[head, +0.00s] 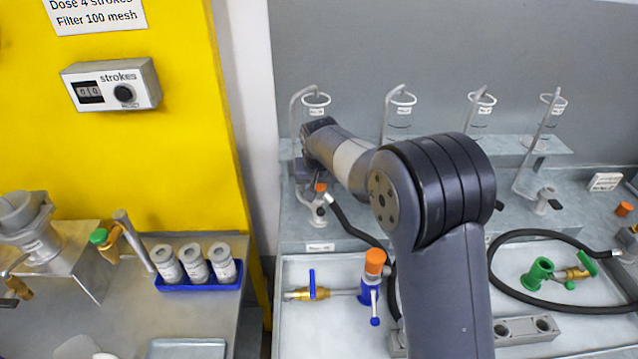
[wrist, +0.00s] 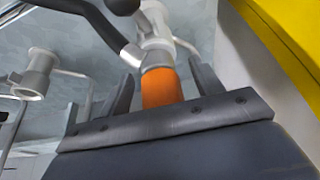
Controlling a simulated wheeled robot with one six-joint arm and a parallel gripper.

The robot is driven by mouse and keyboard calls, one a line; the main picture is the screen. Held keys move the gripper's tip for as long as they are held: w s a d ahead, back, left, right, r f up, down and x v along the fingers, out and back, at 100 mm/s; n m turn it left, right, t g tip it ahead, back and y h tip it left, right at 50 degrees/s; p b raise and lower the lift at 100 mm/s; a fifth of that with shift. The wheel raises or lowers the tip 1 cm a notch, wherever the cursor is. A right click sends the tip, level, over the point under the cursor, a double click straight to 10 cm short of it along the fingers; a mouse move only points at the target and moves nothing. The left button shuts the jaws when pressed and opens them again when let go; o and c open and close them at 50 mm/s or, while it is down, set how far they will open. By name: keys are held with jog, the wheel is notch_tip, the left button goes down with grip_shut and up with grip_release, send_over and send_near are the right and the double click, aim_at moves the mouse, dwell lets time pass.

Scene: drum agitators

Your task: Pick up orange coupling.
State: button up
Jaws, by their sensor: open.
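In the wrist view, an orange coupling (wrist: 161,88), a short cylinder, sits against a pale grey fitting (wrist: 155,50). My gripper (wrist: 163,91) is open, with one finger on each side of the coupling in the picture. I cannot tell whether either finger touches it. In the head view, a small orange part (head: 321,187) shows on a grey valve fitting below the end of my arm. My fingers cannot be made out clearly there. Other orange pieces are a cap-like one (head: 375,260) on a blue valve and one (head: 624,209) at the far right.
A black hose (head: 350,226) runs close to the grey fitting. Glass cylinders on curved stands (head: 398,112) line the back shelf. A yellow panel (head: 150,150) stands at left. A green valve (head: 540,272) and looped hose lie in the tray at right.

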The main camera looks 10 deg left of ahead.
jog(key=shift+w+f, duration=0.1)
jog(key=shift+f, duration=0.1)
jog(key=shift+c, duration=0.5)
jog(key=shift+r, duration=0.1)
jog(key=c, duration=1.1)
notch_tip(320, 180, up, 10)
jog(key=shift+b, duration=0.7)
